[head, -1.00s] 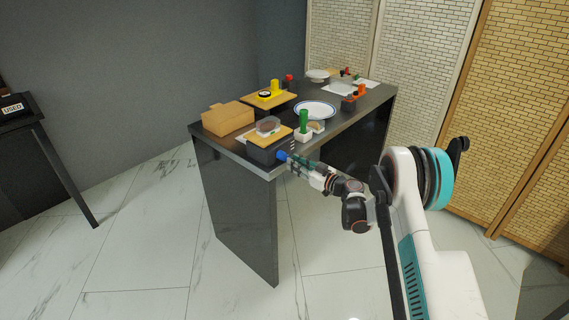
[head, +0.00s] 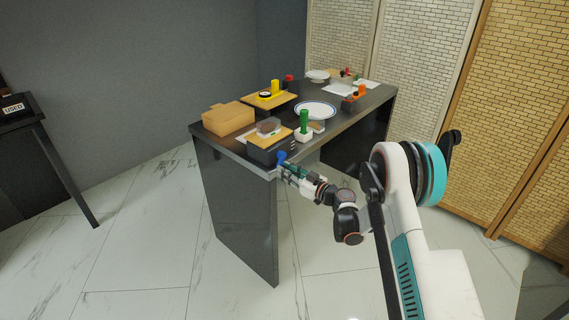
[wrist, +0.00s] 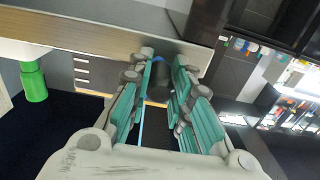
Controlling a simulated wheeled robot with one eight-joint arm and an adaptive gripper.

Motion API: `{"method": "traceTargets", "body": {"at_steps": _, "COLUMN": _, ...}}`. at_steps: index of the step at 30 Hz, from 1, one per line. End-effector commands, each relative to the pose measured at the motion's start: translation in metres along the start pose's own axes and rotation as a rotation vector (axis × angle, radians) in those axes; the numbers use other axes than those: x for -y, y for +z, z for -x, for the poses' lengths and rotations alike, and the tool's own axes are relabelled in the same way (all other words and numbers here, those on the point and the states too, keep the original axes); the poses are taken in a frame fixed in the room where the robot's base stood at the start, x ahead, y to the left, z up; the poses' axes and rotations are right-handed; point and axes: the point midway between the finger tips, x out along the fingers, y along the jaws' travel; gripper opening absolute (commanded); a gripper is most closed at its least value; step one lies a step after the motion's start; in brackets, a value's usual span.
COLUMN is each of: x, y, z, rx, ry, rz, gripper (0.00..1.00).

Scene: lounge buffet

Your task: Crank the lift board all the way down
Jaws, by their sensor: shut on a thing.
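The lift board (head: 283,134) is a flat wooden board on top of a dark box (head: 264,155) at the table's near corner. A clear tub with dark contents (head: 268,126) stands on the board. A blue crank knob (head: 281,157) shows at the box's near right side. My gripper (head: 283,164) is shut on the knob. In the wrist view my gripper's teal-padded fingers (wrist: 161,85) stand on both sides of a dark piece, with a bit of the blue knob (wrist: 158,60) showing. The fingers hide most of the crank.
A green cylinder on a white block (head: 304,125) stands close right of the box. A cardboard box (head: 228,118) lies to the left, and a white plate (head: 315,110) lies behind. The dark table's (head: 232,150) near edge runs below the box. The floor in front is clear.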

Motion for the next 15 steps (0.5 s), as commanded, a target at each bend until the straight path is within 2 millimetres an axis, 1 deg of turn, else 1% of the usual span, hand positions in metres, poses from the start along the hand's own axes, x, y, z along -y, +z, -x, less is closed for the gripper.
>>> {"method": "traceTargets", "body": {"at_steps": 1, "x": 0.0, "y": -0.006, "z": -0.003, "rx": -0.007, "ry": 0.002, "rz": -0.006, "gripper": 0.0}}
{"method": "traceTargets", "body": {"at_steps": 10, "x": -0.003, "y": -0.007, "z": -0.002, "rx": -0.007, "ry": 0.009, "rz": -0.006, "gripper": 0.0}}
{"method": "traceTargets", "body": {"at_steps": 15, "x": 0.004, "y": -0.017, "z": -0.002, "rx": -0.007, "ry": 0.011, "rz": -0.006, "gripper": 0.0}}
